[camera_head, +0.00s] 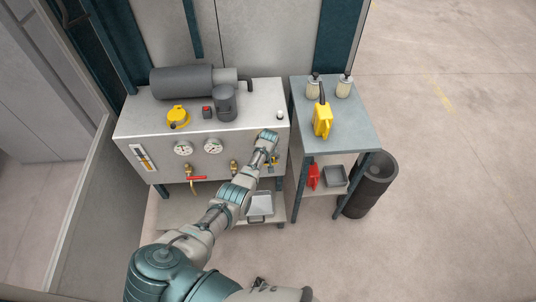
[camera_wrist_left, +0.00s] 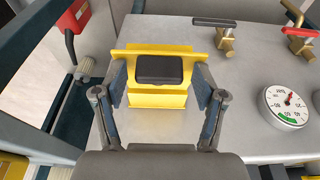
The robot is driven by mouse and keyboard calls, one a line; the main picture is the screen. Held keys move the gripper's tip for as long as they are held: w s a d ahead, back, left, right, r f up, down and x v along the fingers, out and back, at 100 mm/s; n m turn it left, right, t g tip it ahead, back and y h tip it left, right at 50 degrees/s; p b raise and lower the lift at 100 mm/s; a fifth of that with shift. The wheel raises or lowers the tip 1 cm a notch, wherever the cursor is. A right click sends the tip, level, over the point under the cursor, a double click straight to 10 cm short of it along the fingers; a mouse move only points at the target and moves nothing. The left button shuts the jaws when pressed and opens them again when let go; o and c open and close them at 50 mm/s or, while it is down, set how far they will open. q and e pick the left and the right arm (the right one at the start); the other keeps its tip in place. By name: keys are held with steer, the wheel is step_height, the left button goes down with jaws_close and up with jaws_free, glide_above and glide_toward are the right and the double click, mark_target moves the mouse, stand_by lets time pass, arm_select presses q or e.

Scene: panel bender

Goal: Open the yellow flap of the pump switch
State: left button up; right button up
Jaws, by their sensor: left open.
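The pump switch is a yellow box (camera_wrist_left: 158,98) with a dark grey piece (camera_wrist_left: 160,69) on its front, centred in the left wrist view. A yellow plate, seemingly the flap (camera_wrist_left: 150,51), spans its upper edge in that picture; I cannot tell how far it is open. My left gripper (camera_wrist_left: 160,88) is open, one finger on each side of the box. The fingers are close to its sides; contact is unclear. In the head view my left arm reaches the right end of the cabinet front and hides most of the switch. My right gripper is not in view.
The grey cabinet (camera_head: 135,127) carries two gauges (camera_head: 183,148) and valves, including a red-handled one (camera_head: 196,178). A dark motor (camera_head: 182,81) sits on top. A side table (camera_head: 350,135) with a yellow can (camera_head: 323,120) stands right, beside a dark bin (camera_head: 372,185).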

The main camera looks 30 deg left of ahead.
arm_select(q)
steer(key=v, duration=1.1)
steer(key=shift+r, duration=0.2)
steer(key=shift+w, duration=0.1)
